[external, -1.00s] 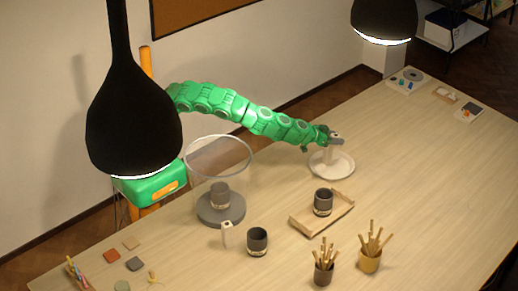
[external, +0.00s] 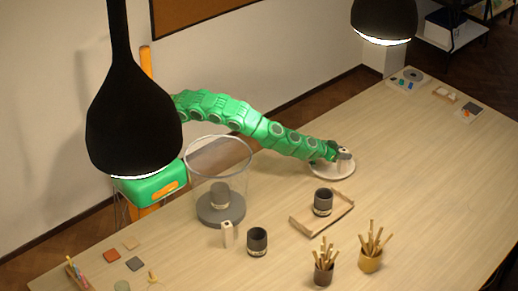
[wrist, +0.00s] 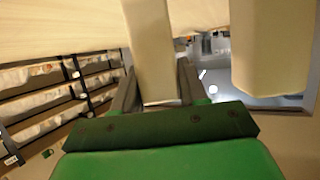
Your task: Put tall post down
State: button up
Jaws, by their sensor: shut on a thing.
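My gripper (external: 336,152) is low over the round pale kiln-shelf-like disc (external: 326,174) at the back middle of the table. In the wrist view my gripper (wrist: 158,88) is shut on a pale, straight-sided post (wrist: 150,45), which stands between the two grey fingers. A second pale post (wrist: 272,45) is close on the right in that view, apart from the fingers. In the external view a small pale post top (external: 345,153) shows beside my gripper. The held post's foot and its contact with the disc are hidden.
A wooden tray (external: 336,220) with a dark cup lies in front of the disc. The table right of the disc is clear.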

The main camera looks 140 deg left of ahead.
jog(key=shift+f, duration=0.25)
jog(key=o, duration=1.2)
jog(key=shift+r, duration=0.1)
jog(key=s+d+r, duration=0.1)
jog(key=d+r, duration=0.3)
jog(key=r, duration=0.5)
jog(key=shift+s+d, duration=0.15)
jog(key=shift+s, duration=0.2)
